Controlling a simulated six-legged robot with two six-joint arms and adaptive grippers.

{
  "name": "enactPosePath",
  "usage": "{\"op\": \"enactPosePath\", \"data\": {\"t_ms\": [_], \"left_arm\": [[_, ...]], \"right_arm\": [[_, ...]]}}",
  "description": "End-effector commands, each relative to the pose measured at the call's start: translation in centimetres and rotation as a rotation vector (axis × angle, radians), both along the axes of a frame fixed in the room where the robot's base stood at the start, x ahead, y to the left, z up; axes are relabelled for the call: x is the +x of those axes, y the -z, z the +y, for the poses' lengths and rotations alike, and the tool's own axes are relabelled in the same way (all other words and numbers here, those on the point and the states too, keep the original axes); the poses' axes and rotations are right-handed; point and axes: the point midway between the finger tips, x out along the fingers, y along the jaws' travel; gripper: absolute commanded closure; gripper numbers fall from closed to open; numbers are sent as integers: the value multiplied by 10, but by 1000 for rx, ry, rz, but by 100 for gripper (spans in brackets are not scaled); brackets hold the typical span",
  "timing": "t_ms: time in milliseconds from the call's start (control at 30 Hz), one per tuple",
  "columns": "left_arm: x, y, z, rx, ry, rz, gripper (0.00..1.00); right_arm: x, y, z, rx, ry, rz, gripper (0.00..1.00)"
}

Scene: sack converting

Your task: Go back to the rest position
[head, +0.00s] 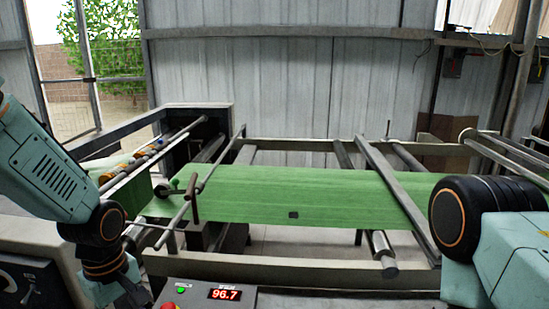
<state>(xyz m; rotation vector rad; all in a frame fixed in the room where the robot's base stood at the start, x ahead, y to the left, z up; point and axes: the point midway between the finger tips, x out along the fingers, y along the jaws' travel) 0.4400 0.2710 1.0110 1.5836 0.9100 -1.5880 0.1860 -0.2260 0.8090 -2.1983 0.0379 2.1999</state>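My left arm (50,165) comes in from the left and bends down at a black joint. Its lower end reaches the bottom edge beside the control box; a dark part there may be the top of my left gripper, but no fingertips show. My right arm (510,250) shows at the lower right as a black joint and a teal link. My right gripper is out of the picture. A green sheet (320,195) runs flat across the machine frame between the two arms. It has a small dark mark near the middle.
A control box (205,296) with a red 96.7 display stands at the bottom, close to my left arm. Metal rails and rollers (383,253) cross the machine. A grey cabinet (38,278) is at lower left. A corrugated wall (270,90) closes the back.

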Motion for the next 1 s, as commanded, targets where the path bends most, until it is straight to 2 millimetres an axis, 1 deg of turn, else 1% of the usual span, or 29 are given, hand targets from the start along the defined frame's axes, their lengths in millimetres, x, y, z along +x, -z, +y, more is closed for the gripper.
{"op": "enactPosePath", "data": {"t_ms": [133, 167, 267, 467, 533, 600, 667, 767, 800, 867, 900, 967, 1000], "left_arm": [[1, 0, 0, 0, 2, 0, 41], [3, 0, -1, 0, 33, -6, 41], [17, -1, -3, -8, 118, -67, 41], [38, 2, -13, -21, 287, -204, 41], [42, 5, -18, -19, 350, -253, 41], [42, 14, -23, -12, 422, -299, 41], [39, 30, -28, -3, 489, -332, 41], [22, 71, -36, 20, 621, -376, 41], [11, 92, -39, 36, 676, -385, 41], [-9, 124, -41, 62, 756, -387, 41], [-26, 147, -42, 77, 807, -379, 41], [-53, 177, -42, 95, 870, -358, 41], [-71, 195, -42, 104, 904, -340, 41]], "right_arm": [[0, 0, 0, 0, 0, 0, 60], [0, 0, 0, 0, 0, 0, 60], [0, 0, 0, 0, 0, 0, 60], [0, 0, 0, 0, 0, 0, 60], [0, 1, 0, 0, 0, 0, 60], [0, 4, 0, 0, 0, 0, 60], [0, 9, 0, 0, 0, 0, 60], [0, 22, 0, 0, 0, -1, 60], [0, 29, 0, 0, 0, -1, 60], [0, 40, 0, 0, 0, 0, 60], [0, 48, 0, 0, 0, 0, 60], [0, 58, 0, 0, 0, 0, 60], [0, 65, 0, 0, 0, 0, 60]]}}
